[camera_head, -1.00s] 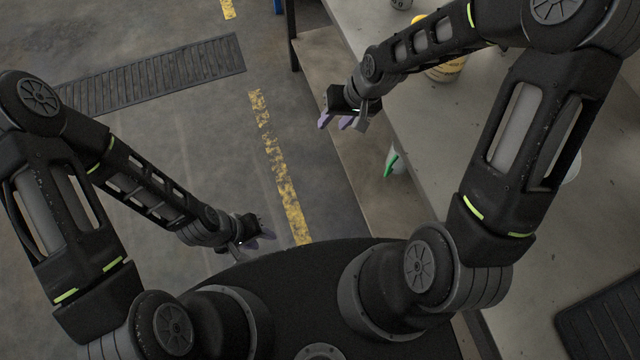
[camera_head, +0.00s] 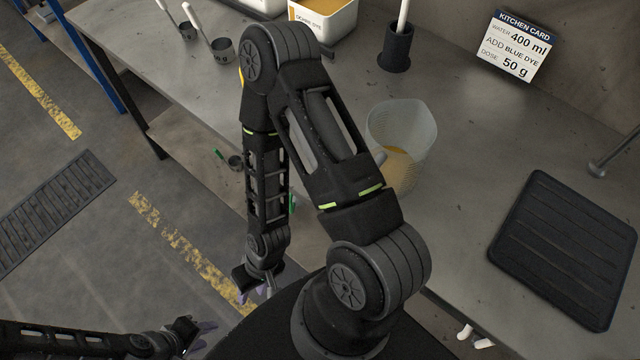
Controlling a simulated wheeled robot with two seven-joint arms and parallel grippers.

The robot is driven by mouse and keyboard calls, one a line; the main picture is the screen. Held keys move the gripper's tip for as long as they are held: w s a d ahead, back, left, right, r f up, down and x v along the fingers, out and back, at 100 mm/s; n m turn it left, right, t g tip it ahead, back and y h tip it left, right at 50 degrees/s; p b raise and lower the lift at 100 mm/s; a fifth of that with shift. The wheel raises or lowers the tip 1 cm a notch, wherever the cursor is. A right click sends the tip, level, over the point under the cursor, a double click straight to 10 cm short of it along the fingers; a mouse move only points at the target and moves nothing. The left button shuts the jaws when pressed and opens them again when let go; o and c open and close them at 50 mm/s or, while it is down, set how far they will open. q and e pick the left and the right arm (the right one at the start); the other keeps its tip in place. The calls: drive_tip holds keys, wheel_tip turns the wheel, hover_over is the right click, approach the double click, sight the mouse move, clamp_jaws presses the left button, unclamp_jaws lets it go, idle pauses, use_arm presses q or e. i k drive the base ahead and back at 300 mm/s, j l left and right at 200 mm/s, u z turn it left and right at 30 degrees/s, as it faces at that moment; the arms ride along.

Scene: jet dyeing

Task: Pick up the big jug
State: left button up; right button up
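The big jug looks to be the translucent measuring jug (camera_head: 405,125) standing upright on the workbench, with yellowish liquid low inside. Its lower left side is partly hidden behind my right arm. My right gripper (camera_head: 262,290) hangs low in front of the bench's front edge, left of and well apart from the jug. Its purple-tipped fingers look apart and empty. My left gripper (camera_head: 200,338) is at the bottom left over the floor, far from the jug. Its fingers also look apart and empty.
On the bench (camera_head: 465,180) are a black ribbed mat (camera_head: 565,250), a dark cup with a white handle (camera_head: 396,48), a kitchen card (camera_head: 517,45), an ochre dye tub (camera_head: 335,18) and small dark scoops (camera_head: 222,50). A lower shelf (camera_head: 185,140) juts out at left.

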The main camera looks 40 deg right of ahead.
sight(400, 135)
drive_tip(key=k+j, duration=0.45)
drive_tip(key=k+z, duration=0.2)
drive_tip(key=z, duration=2.3)
drive_tip(key=k+z, duration=0.15)
drive_tip(key=z, duration=0.7)
drive_tip(key=i+u, duration=0.2)
drive_tip(key=u, duration=0.25)
